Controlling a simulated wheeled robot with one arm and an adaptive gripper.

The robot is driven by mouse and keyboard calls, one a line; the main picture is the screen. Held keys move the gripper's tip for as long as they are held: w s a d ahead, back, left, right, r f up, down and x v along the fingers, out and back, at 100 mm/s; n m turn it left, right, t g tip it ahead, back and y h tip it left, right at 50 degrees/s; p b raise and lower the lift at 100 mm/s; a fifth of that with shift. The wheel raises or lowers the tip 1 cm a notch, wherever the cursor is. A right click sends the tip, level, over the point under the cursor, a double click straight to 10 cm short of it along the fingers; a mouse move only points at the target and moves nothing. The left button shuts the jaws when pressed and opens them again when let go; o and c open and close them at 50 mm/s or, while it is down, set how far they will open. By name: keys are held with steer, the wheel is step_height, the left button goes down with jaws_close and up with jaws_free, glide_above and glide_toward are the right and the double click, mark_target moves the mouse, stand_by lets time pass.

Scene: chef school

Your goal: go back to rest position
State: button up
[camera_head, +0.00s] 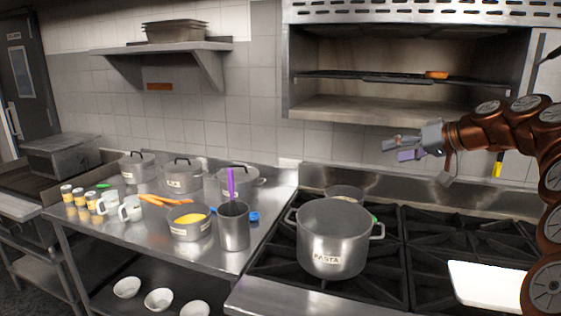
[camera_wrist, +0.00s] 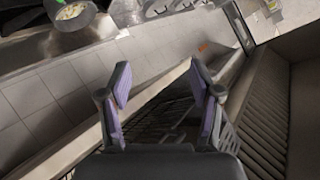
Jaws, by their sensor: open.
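My gripper (camera_head: 397,147) is raised above the stove at the right, in front of the shelf unit, with my arm coming in from the right edge. In the wrist view its two purple-padded fingers (camera_wrist: 163,98) are spread apart with nothing between them. It touches nothing that I can see.
A large pot labelled PASTA (camera_head: 333,240) stands on the stove (camera_head: 421,255) below, with a smaller pot behind it. A steel table (camera_head: 110,237) at the left holds several pots, mugs, jars and carrots. The metal shelf unit (camera_head: 400,108) is behind my gripper. A white board (camera_head: 487,284) lies at the right.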

steer(key=s+a+f+g+h, duration=0.1)
steer(key=s+a+f+g, duration=0.2)
steer(key=s+a+f, duration=0.55)
steer(key=s+a+f+g+h, duration=0.1)
steer(key=s+a+f+g, duration=0.35)
steer(key=s+a, duration=0.65)
steer(key=s+d+f+g+h, duration=0.1)
steer(key=s+d+f+h, duration=0.1)
steer(key=s+f, duration=0.3)
steer(key=s+d+f+m+g+h, duration=0.1)
steer(key=s+d+f, duration=0.3)
steer(key=s, duration=0.9)
steer(key=s+d+f+g+h, duration=0.1)
steer(key=s+d+f+h, duration=0.1)
steer(key=s+f, duration=0.5)
steer(key=s+h, duration=0.1)
steer(key=s, duration=0.1)
steer(key=shift+s+d+m, duration=0.3)
steer(key=shift+s+d, duration=0.1)
steer(key=shift+g, duration=0.25)
